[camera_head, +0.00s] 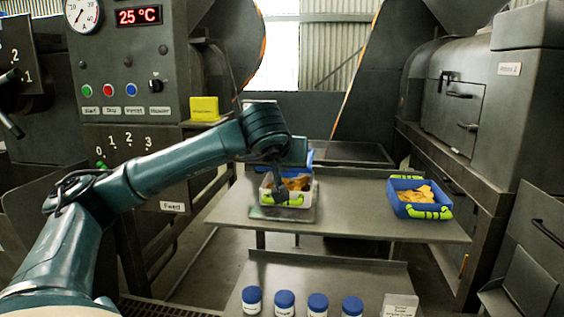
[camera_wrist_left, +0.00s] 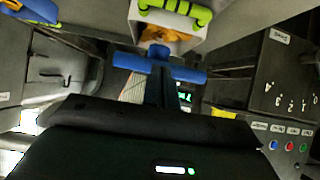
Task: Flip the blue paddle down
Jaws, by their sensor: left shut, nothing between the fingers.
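The blue paddle (camera_wrist_left: 188,74) shows in the left wrist view as a wide blue bar with a rounded middle part, directly in front of my left fingertips (camera_wrist_left: 160,78). I cannot tell whether the fingers touch it. In the head view a bit of blue (camera_head: 309,156) shows behind my left wrist; most of that area is hidden. My left gripper (camera_head: 279,192) points downward over the white bin (camera_head: 268,197) with green handles and yellow-orange pieces. Its fingers are shut and empty. My right gripper is in neither view.
A blue bin (camera_head: 407,210) with green handles and yellow-orange pieces stands on the grey table (camera_head: 350,205), right. Several blue-capped jars (camera_head: 318,303) stand on a lower shelf. A control panel (camera_head: 125,90) stands left, a machine (camera_head: 450,90) right. The table between the bins is clear.

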